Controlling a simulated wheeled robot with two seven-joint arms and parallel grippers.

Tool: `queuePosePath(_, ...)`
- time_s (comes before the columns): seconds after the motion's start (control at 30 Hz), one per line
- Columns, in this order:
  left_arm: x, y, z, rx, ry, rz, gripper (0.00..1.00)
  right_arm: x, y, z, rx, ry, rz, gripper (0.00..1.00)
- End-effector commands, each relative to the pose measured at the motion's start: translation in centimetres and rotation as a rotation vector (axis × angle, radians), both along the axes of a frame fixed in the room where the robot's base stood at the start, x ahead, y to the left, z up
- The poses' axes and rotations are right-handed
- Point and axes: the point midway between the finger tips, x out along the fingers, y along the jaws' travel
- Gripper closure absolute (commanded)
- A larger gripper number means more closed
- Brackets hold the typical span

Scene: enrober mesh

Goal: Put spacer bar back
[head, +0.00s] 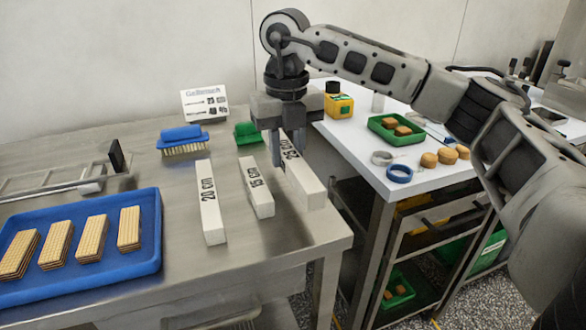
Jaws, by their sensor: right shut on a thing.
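My right gripper (279,145) reaches down from above, with its fingers shut on a white spacer bar (306,186). The held bar has black lettering, partly hidden by the gripper, that seems to read 25 cm. It is at the right edge of the steel table (270,255); I cannot tell whether it touches the top. To its left, a white bar marked 15 cm (257,192) and a longer one marked 20 cm (210,205) lie on the table. My left gripper is not in view.
A blue tray (150,262) with several wafers stands at the left. Blue (181,140) and green (247,133) brushes and a white sign (204,104) are behind the bars. A white-topped side table (352,150) holds a green tray (372,127) and a blue tape roll (399,173).

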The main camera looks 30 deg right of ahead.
Motion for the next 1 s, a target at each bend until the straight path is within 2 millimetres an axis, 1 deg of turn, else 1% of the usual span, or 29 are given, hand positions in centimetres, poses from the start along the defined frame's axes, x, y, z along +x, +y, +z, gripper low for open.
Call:
queuePosePath(0.13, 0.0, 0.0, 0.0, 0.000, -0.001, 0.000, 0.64, 0.3, -0.9, -1.1, -0.001, 0.001, -0.004, 1.00)
queuePosePath(0.23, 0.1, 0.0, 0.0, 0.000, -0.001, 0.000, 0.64, 0.8, -2.0, -2.5, -0.001, 0.002, -0.005, 1.00)
queuePosePath(0.3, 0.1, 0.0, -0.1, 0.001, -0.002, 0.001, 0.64, 0.7, -1.7, -3.8, -0.001, 0.002, 0.000, 1.00)
queuePosePath(0.4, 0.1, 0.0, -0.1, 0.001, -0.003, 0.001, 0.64, 0.7, -1.7, -4.9, -0.001, 0.000, -0.001, 1.00)
queuePosePath(0.83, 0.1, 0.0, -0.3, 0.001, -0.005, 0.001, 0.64, 0.7, -1.7, -5.6, 0.000, -0.001, -0.001, 1.00)
queuePosePath(0.87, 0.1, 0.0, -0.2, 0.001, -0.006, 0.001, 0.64, 0.7, -1.7, -5.5, 0.000, -0.001, -0.001, 0.65)
queuePosePath(0.9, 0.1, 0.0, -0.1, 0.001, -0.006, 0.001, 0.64, 0.7, -1.7, -5.5, 0.000, -0.001, -0.001, 0.54)
queuePosePath(0.93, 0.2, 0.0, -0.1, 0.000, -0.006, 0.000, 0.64, 0.7, -1.7, -5.5, 0.000, -0.001, -0.001, 0.51)
queuePosePath(1.0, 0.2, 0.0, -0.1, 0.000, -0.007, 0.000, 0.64, 0.7, -1.7, -5.5, 0.000, -0.001, -0.001, 0.51)
